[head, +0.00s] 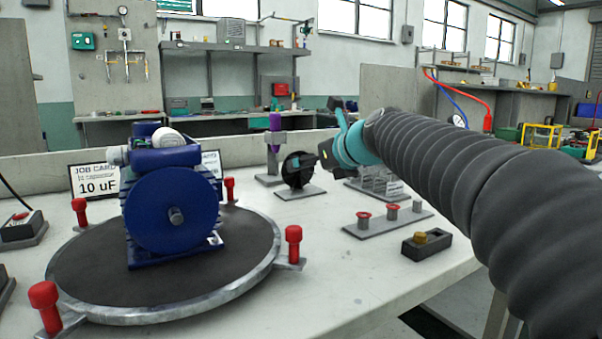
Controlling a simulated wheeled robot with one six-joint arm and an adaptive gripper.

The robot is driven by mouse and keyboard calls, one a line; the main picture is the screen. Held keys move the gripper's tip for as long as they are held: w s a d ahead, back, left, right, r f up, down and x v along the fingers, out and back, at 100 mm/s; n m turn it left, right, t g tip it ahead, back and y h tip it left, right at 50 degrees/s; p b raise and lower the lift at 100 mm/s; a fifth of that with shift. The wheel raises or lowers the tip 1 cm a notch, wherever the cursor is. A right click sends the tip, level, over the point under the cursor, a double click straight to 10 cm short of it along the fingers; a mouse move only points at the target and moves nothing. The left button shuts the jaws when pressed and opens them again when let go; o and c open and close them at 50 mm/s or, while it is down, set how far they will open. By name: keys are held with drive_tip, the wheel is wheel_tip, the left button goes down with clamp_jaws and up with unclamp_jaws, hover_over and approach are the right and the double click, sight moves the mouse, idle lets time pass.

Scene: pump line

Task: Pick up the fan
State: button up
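A black round part that looks like the fan (296,172) stands upright on a small grey base plate (302,192) near the middle of the table. My gripper (322,158) is at the right edge of this fan, reaching in from the right. The dark fingers are small here and overlap the fan's edge in the picture. I cannot tell whether they touch it, or whether they are open or shut. A teal band marks the wrist end of my arm.
A blue motor or pump (174,212) stands on a round dark turntable (235,262) with red-knobbed clamps (293,240). A purple-topped post (274,128) stands behind the fan. A grey strip with pegs (390,218) and a dark block with a yellow knob (426,244) lie in front of my arm.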

drive_tip(key=shift+b+x, duration=0.5)
drive_tip(key=shift+x, duration=2.2)
drive_tip(key=shift+s, duration=0.1)
drive_tip(key=c, duration=0.8)
